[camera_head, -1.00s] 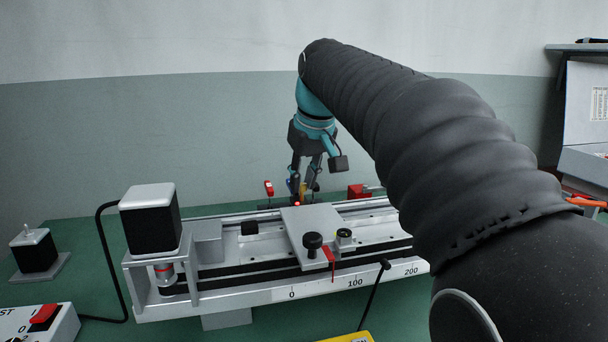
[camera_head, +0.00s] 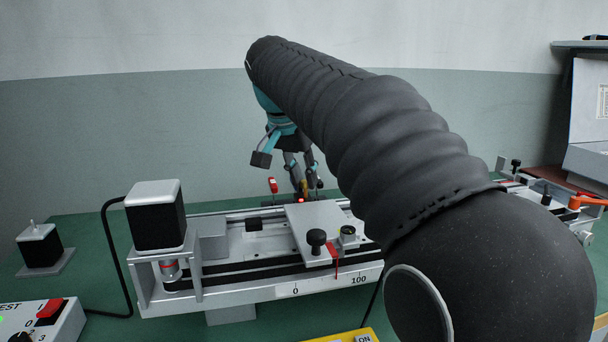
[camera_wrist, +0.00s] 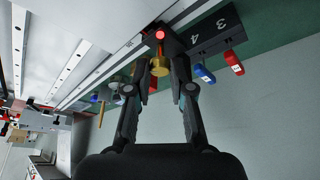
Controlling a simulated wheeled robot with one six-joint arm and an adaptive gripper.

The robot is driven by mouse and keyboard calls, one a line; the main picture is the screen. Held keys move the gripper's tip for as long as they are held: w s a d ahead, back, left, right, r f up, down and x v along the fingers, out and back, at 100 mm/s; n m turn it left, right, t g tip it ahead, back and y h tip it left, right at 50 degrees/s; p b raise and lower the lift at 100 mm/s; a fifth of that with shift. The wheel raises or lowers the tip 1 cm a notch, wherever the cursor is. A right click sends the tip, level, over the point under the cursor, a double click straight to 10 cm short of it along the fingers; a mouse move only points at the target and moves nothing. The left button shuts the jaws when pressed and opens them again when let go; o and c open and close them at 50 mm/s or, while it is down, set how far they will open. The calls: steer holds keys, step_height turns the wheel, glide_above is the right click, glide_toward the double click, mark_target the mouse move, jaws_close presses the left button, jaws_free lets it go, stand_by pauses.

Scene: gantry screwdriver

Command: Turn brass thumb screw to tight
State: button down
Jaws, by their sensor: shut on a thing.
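The brass thumb screw (camera_wrist: 159,69) shows in the wrist view, between the fingertips of my gripper (camera_wrist: 161,73). My gripper is shut on it, with one finger on each side. A lit red lamp (camera_wrist: 160,35) sits on the dark block just beyond the screw. In the head view my gripper (camera_head: 304,187) is at the back edge of the gantry rail, and a small bit of the brass screw (camera_head: 304,186) shows between the fingers. How tight the screw is cannot be told from the frames.
The carriage plate (camera_head: 305,220) with a black knob (camera_head: 316,237) stands on the rail in front of my gripper. A motor (camera_head: 156,216) stands at the rail's left end.

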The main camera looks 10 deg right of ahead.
steer(key=m, duration=0.2)
steer(key=m+g, duration=0.1)
steer(key=m, duration=0.1)
steer(key=shift+w+a+m+g+h, duration=0.1)
steer(key=shift+w+m+g+h, duration=0.1)
steer(key=shift+m+g+h, duration=0.15)
steer(key=shift+w+m+g+h, duration=0.1)
steer(key=shift+m+g+h, duration=0.3)
steer(key=shift+m, duration=1.05)
steer(key=shift+m+g, duration=0.25)
steer(key=shift+m, duration=0.05)
steer(key=c, duration=1)
jaws_free()
